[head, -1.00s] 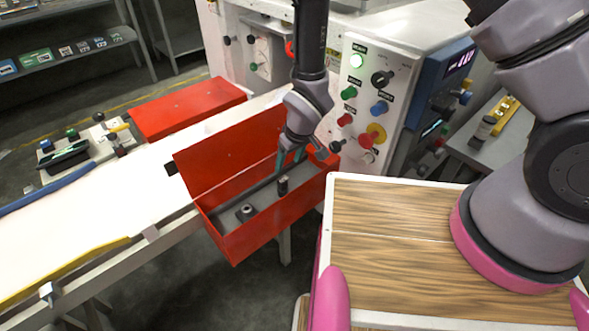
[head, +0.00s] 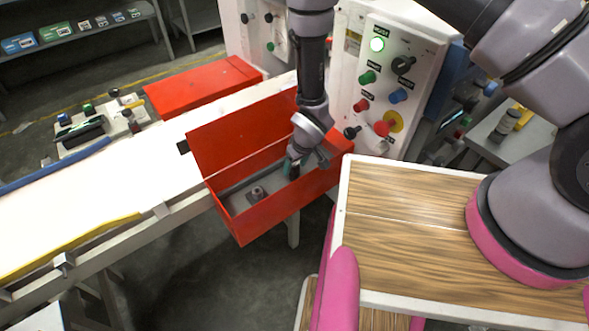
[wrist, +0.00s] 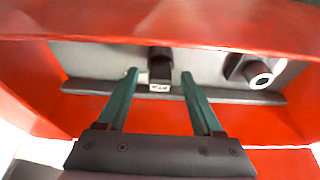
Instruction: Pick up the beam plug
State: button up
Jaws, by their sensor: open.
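A red open box (head: 262,222) with a grey floor holds two small parts. A dark upright piece with a pale end face (wrist: 160,70), which looks like the beam plug, stands between the fingertips of my gripper (wrist: 159,76) in the wrist view. My gripper (head: 294,168) is open, its green fingers reaching down into the box, one on each side of the piece with gaps showing. In the head view my gripper mostly hides this piece. A second dark part with a pale ringed end (wrist: 258,76) lies right of the fingers; it also shows in the head view (head: 257,193).
The box's raised red lid (head: 235,135) stands behind it. A control panel (head: 383,80) with knobs rises close behind my arm. A white conveyor (head: 90,205) runs left, with a red case (head: 200,88) beyond. A wood-topped surface (head: 410,235) is at right.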

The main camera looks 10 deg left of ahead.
jog(key=shift+f, duration=0.15)
grip_shut()
